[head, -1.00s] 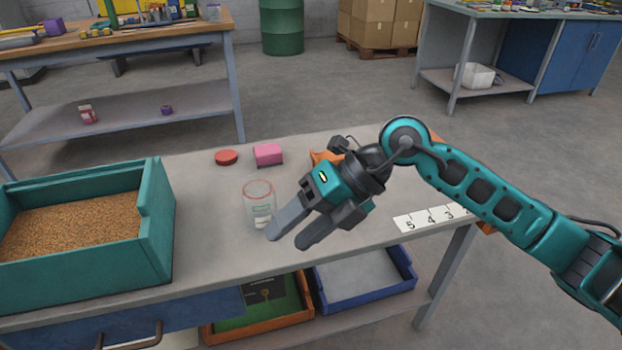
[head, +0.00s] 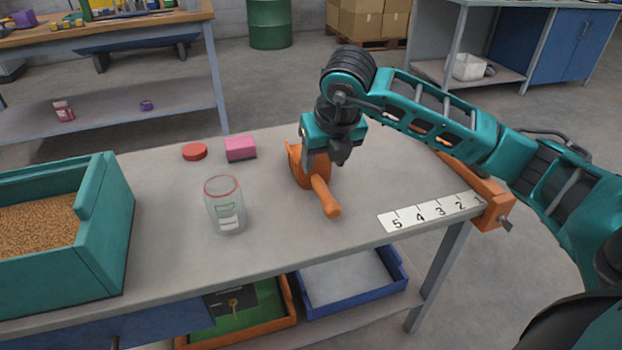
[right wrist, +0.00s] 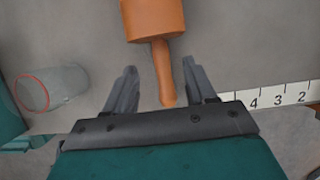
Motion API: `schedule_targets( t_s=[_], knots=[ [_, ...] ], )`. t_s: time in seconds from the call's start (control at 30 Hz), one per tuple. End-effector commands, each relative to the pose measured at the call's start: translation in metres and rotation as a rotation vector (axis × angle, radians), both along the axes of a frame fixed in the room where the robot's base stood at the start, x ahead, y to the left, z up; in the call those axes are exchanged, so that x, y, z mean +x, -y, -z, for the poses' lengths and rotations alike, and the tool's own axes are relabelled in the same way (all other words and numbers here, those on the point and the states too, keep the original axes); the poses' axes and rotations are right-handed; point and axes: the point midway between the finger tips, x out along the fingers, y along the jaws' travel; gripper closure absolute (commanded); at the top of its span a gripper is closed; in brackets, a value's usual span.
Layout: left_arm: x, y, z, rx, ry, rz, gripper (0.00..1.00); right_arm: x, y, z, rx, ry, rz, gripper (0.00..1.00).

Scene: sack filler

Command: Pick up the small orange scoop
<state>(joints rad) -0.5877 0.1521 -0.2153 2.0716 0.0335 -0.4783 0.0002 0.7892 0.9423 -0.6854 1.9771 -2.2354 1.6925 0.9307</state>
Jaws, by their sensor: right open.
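The orange scoop (head: 323,192) lies on the grey workbench (head: 270,240), its handle toward the bench's front edge. My right gripper (head: 322,162) points down above the scoop in the head view and hides part of it. In the right wrist view the gripper (right wrist: 160,95) is open, and the scoop's handle (right wrist: 164,75) shows between its two fingers, with clear gaps on both sides. The scoop's bowl (right wrist: 152,18) is beyond the fingertips. I cannot tell the exact height of the fingers above the handle. My left gripper is not in view.
A clear jar (head: 224,205) stands left of the scoop. A red lid (head: 194,152) and a pink block (head: 240,148) lie behind it. A teal bin (head: 100,240) of grain is at left. A numbered strip (head: 430,212) and an orange clamp (head: 492,205) are at right.

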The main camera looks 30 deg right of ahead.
Motion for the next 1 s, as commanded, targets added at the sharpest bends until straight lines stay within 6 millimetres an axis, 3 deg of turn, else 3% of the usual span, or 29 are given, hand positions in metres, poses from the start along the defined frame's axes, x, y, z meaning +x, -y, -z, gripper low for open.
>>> schedule_targets(
  t_s=[0.33, 0.6, 0.87, 1.0],
  knots=[
    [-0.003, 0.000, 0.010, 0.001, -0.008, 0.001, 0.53, 0.008, 0.001, 0.028, 0.002, -0.002, -0.002, 0.45],
    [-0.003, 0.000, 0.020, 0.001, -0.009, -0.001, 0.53, 0.017, 0.004, 0.065, 0.003, -0.001, -0.001, 0.45],
    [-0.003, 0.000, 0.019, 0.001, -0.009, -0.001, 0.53, 0.019, 0.004, 0.068, 0.002, 0.001, -0.002, 0.45],
    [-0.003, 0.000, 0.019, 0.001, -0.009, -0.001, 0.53, 0.019, 0.004, 0.068, 0.002, 0.001, -0.002, 0.58]
  ],
)
